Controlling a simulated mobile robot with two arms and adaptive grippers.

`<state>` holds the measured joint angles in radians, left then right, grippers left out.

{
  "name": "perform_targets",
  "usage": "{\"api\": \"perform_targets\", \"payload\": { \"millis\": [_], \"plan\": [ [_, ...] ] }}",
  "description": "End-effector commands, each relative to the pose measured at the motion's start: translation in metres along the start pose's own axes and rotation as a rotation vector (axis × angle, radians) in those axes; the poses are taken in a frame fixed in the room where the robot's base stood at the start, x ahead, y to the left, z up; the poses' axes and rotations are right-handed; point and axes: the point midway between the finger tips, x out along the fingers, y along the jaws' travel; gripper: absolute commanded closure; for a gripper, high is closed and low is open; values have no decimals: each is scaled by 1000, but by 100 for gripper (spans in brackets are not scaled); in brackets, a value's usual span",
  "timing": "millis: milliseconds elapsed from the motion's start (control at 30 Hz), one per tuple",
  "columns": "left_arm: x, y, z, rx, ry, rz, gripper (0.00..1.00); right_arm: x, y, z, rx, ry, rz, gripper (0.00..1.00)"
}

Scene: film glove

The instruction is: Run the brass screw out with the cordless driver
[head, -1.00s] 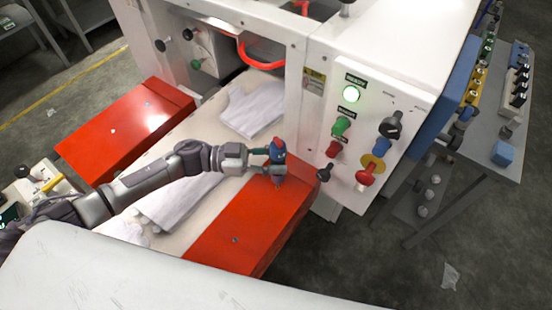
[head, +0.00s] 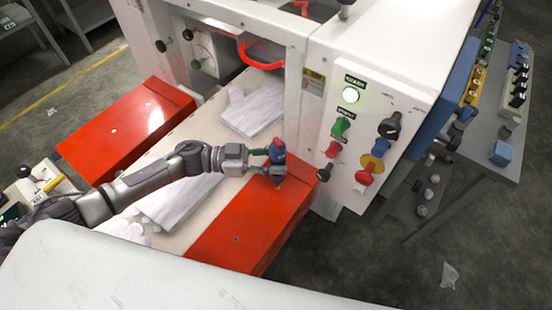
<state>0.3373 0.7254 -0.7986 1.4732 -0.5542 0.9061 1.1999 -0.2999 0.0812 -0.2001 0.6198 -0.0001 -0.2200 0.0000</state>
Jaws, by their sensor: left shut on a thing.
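The brass screw itself cannot be made out under the driver. My right gripper is not in view.
White glove shapes (head: 254,108) lie on the pale bed between the two red covers. The white control panel (head: 368,130) with a lit green lamp, buttons and knobs stands close right of the driver. A grey bench (head: 490,150) with tools is farther right.

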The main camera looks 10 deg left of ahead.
Motion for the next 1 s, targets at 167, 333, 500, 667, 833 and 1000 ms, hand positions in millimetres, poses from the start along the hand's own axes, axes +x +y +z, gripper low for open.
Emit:
{"api": "perform_targets", "payload": {
  "millis": [167,333,500,667,833,1000],
  "plan": [
    [0,0,-1,1,2,0,98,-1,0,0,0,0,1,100],
    [0,0,0,1,2,0,98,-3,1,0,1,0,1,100],
    [0,-1,0,1,2,0,98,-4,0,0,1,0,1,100],
    [0,-1,1,1,2,0,98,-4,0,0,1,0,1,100],
    [0,0,2,2,2,0,98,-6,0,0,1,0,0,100],
    [0,0,2,2,2,1,98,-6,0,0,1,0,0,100]
  ]
}}
